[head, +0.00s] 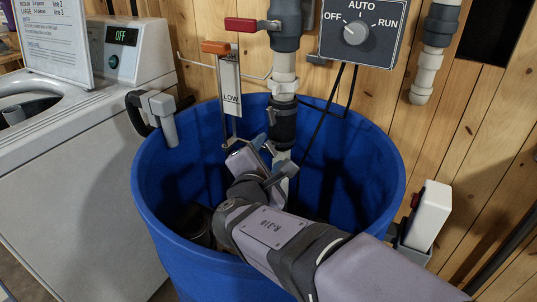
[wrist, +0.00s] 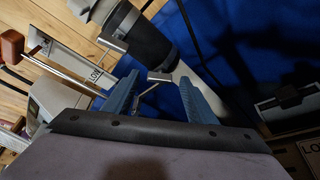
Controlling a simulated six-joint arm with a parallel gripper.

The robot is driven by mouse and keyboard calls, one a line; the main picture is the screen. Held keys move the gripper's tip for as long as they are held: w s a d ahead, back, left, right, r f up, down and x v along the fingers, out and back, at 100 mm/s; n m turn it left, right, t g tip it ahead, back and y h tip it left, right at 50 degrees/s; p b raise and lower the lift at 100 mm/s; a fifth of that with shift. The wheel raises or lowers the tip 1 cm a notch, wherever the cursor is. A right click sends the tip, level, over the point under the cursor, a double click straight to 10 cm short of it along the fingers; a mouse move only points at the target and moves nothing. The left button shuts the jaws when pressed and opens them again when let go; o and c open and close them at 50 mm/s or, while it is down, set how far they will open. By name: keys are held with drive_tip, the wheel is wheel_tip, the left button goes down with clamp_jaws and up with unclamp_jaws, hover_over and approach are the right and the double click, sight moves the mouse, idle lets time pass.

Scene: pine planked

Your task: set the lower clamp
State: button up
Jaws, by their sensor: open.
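A dark rubber coupling (head: 284,122) joins the upright white pipe above the blue tub. It also shows in the wrist view (wrist: 145,40), with a metal band and a thin lever, which look like the lower clamp (wrist: 160,76), at its lower end. In the head view, my gripper (head: 270,154) reaches into the tub beside the pipe, just below the coupling. In the wrist view, my gripper (wrist: 158,80) is open, its blue fingers on either side of the lever. I cannot tell whether either finger touches it. My gripper partly hides the lower pipe in the head view.
The blue tub (head: 365,150) surrounds my gripper. A switch box (head: 362,30) is above; a white washer (head: 90,150) stands left.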

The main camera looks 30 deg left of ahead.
drive_tip(key=shift+s, duration=0.1)
drive_tip(key=v, duration=0.7)
drive_tip(key=shift+r, duration=0.1)
drive_tip(key=c, duration=0.7)
drive_tip(key=w+a+r+n+h+p, duration=0.2)
drive_tip(key=a+r+n+h+p, duration=0.3)
drive_tip(key=p, duration=0.8)
drive_tip(key=shift+w+d+f+n+g+h+p, duration=0.15)
drive_tip(key=shift+w+f+n+h+p, duration=0.4)
drive_tip(key=shift+w+f+n+p, duration=0.6)
drive_tip(key=shift+w+d+f+n+g+h+p, duration=0.15)
drive_tip(key=shift+w+f+n+h+p, duration=0.35)
drive_tip(key=shift+w+f+n+p, duration=0.95)
drive_tip(key=shift+w+d+f+n+h+p, duration=0.25)
drive_tip(key=shift+f+n+h+p, duration=0.65)
drive_tip(key=shift+p, duration=1.05)
drive_tip(key=shift+r+y, duration=0.2)
drive_tip(key=shift+y, duration=0.15)
drive_tip(key=shift+c, duration=0.3)
